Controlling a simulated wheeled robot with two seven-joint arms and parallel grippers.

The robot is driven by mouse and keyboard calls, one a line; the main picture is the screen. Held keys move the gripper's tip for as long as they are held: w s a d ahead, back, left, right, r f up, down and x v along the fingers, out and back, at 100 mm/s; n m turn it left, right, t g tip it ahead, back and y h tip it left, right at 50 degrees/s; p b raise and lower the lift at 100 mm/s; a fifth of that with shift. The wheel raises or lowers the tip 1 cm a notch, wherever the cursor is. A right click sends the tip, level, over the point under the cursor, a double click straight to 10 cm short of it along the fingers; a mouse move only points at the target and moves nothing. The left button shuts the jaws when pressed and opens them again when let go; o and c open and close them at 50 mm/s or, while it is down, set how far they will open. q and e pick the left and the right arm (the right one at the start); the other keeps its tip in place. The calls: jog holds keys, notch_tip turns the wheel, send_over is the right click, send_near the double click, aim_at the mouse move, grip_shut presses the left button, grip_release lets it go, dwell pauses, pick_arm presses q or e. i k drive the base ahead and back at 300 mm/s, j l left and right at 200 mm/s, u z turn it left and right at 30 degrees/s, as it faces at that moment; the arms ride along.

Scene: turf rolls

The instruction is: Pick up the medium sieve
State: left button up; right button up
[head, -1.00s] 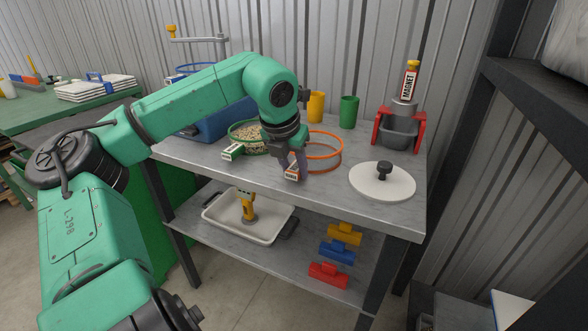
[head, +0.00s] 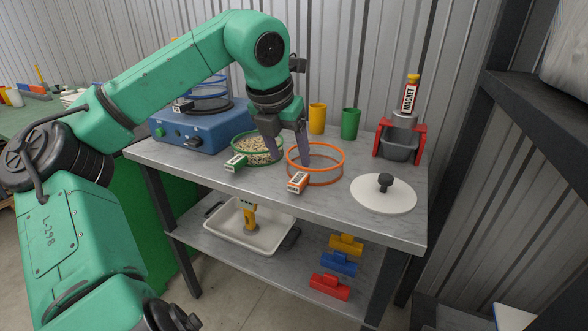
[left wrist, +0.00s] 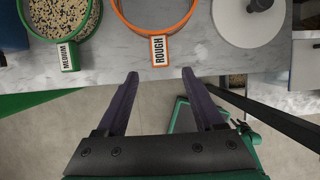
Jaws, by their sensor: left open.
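The medium sieve (head: 236,162) is a green-rimmed ring full of pale grain, with a green handle labelled MEDIUM. It lies on the grey bench top and shows at the top left of the left wrist view (left wrist: 68,56). My left gripper (head: 291,161) is open and empty, above the bench. In the head view its fingers appear between the green sieve and the orange one. In the left wrist view the fingers (left wrist: 160,76) point towards the orange sieve's handle, with the medium sieve off to the left. My right gripper is not in view.
The orange sieve (head: 298,182), labelled ROUGH, stands right of the medium sieve. A white lid (head: 383,200), a red-framed grey container (head: 398,146) and yellow (head: 317,118) and green (head: 350,124) cups share the bench. A blue machine (head: 195,130) stands at the left.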

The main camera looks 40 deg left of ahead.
aim_at(249, 149)
jog(key=k, duration=1)
